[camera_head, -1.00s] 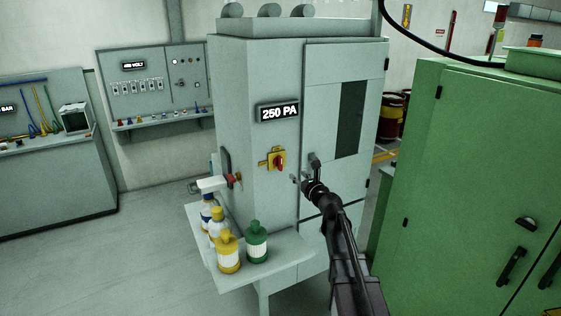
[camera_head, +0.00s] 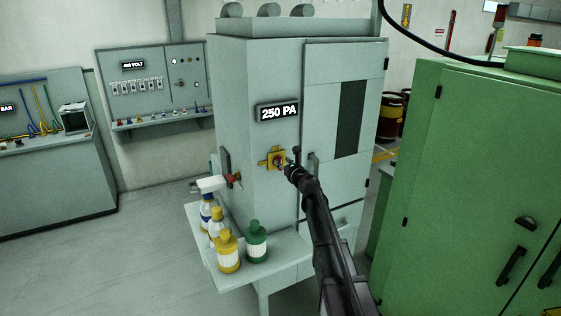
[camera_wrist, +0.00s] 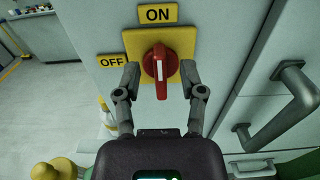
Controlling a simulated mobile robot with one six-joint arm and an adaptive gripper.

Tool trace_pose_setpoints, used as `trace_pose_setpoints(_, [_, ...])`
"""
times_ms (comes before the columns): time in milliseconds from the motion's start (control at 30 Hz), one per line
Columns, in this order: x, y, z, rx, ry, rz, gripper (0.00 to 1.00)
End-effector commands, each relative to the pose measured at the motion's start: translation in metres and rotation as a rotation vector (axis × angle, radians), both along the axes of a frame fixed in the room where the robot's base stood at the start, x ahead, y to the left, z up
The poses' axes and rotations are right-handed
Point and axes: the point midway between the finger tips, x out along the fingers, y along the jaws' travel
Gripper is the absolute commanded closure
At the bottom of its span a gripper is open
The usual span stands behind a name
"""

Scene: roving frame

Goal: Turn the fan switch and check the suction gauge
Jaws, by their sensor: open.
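The fan switch (camera_wrist: 161,66) is a red knob on a yellow plate, and its white mark stands vertical, towards the ON label (camera_wrist: 158,13). An OFF label (camera_wrist: 112,61) is at its left. My gripper (camera_wrist: 160,80) is open, with one finger on each side of the knob; I cannot tell whether they touch it. In the head view my gripper (camera_head: 291,165) covers part of the switch plate (camera_head: 266,163). The suction gauge (camera_head: 278,112) on the grey cabinet above reads 250 PA.
A side shelf (camera_head: 285,258) holds several bottles, among them a green one (camera_head: 257,243) and a yellow one (camera_head: 228,252). A cabinet handle (camera_wrist: 290,105) is right of the gripper. A green cabinet (camera_head: 460,190) stands at the right. The floor at left is clear.

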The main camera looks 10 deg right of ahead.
Motion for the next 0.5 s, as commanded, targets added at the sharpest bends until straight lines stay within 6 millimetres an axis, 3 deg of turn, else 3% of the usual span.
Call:
trace_pose_setpoints(200, [0.017,0.006,0.000,0.000,0.000,0.000,0.48])
trace_pose_setpoints(500, [0.019,0.007,0.000,0.000,0.000,0.001,0.48])
